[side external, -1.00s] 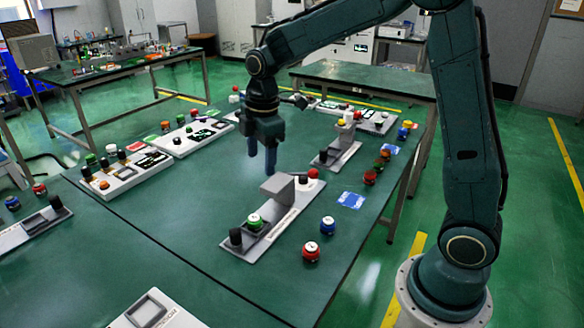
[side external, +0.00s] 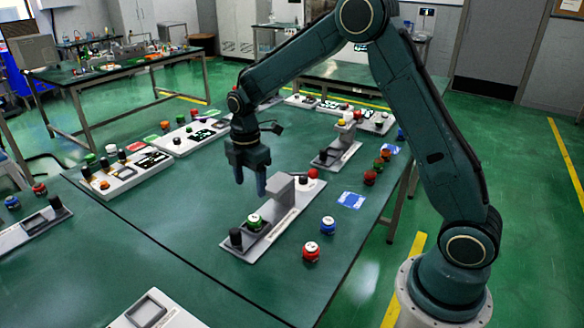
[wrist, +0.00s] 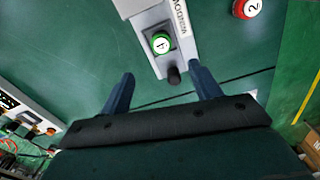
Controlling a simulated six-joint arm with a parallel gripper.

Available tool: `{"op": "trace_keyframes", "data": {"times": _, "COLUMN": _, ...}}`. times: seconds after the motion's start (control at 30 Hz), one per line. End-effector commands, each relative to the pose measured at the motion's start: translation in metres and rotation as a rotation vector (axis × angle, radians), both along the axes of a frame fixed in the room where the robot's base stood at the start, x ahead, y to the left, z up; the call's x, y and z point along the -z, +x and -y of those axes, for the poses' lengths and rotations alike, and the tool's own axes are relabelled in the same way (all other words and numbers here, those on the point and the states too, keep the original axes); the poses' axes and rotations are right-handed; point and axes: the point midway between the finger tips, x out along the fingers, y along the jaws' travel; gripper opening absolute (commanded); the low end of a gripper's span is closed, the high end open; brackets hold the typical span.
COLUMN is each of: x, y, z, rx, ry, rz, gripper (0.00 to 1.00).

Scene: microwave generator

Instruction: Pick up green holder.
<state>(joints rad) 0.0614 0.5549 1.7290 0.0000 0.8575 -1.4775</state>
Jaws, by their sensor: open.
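The green holder (side external: 254,221) has a white top and sits in a dark square recess on the grey generator base (side external: 284,214). In the wrist view the green holder (wrist: 161,43) shows a number on its white top, ahead of my fingers. A black knob (side external: 236,237) stands beside it at the near end of the base. It also shows in the wrist view (wrist: 174,76). My gripper (side external: 250,188) is open and empty above the table, behind and a little left of the grey block on the base. In the wrist view my gripper's fingers (wrist: 160,82) are spread apart, with nothing between them touching.
A red holder (side external: 311,252) and a blue-based holder (side external: 327,225) stand right of the base, with a blue card (side external: 351,200) behind. A grey block (side external: 282,188) rises from the base. White panels (side external: 128,172) lie at left.

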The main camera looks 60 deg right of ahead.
Motion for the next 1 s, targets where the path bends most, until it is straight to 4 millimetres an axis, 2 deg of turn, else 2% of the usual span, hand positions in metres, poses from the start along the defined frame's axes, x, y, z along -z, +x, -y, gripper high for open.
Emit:
{"op": "trace_keyframes", "data": {"times": 0.2, "x": 0.035, "y": -0.001, "z": 0.000, "rx": 0.000, "ry": 0.001, "rz": -0.004, "gripper": 0.63}}
{"op": "trace_keyframes", "data": {"times": 0.4, "x": 0.057, "y": -0.001, "z": 0.000, "rx": 0.001, "ry": 0.000, "rz": -0.002, "gripper": 0.63}}
{"op": "trace_keyframes", "data": {"times": 0.77, "x": 0.064, "y": -0.001, "z": 0.000, "rx": 0.001, "ry": 0.000, "rz": -0.001, "gripper": 0.63}}
{"op": "trace_keyframes", "data": {"times": 1.0, "x": 0.084, "y": -0.003, "z": 0.001, "rx": 0.001, "ry": 0.000, "rz": -0.003, "gripper": 0.63}}
